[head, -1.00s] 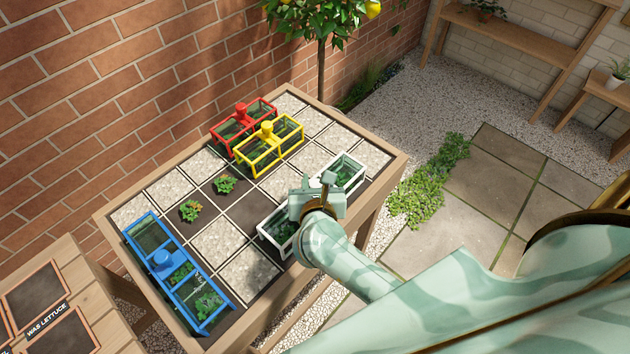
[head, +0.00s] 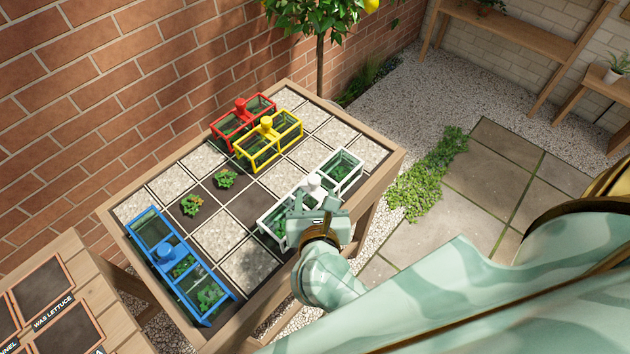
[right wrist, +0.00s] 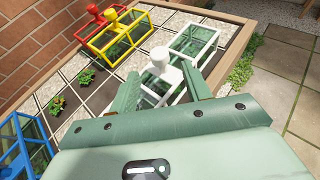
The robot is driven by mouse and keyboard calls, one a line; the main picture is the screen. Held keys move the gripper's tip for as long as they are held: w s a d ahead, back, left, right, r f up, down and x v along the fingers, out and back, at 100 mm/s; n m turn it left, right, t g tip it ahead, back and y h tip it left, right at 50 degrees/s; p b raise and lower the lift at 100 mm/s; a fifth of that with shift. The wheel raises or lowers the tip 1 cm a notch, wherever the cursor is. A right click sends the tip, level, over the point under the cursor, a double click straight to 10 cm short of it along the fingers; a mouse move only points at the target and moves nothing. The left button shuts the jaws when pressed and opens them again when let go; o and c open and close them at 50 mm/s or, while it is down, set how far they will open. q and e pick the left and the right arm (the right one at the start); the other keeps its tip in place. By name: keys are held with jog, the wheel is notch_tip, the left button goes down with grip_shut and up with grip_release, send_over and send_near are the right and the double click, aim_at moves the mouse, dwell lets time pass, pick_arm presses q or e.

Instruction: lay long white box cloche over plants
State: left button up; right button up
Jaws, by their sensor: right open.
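The long white box cloche (head: 345,171) has clear panes and a round white knob. It sits on the right side of the planting table, with green leaves showing through its panes. It also shows in the right wrist view (right wrist: 196,42). My right gripper (head: 316,200) is open just on the near side of the white knob. In the right wrist view its two fingers (right wrist: 158,88) are spread and the knob stands beyond them, apparently not gripped. The gripper hides part of the cloche's near side in the head view. My left gripper is not in view.
A red cloche (head: 226,128), a yellow cloche (head: 285,146) and a blue cloche (head: 205,313) stand on the tiled table (head: 385,170). Two uncovered plants (head: 191,204) (head: 225,179) grow in dark cells. A wooden side table (head: 75,262) is at lower left; a brick wall (head: 110,110) is behind.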

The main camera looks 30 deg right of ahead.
jog(key=shift+v, duration=1.55)
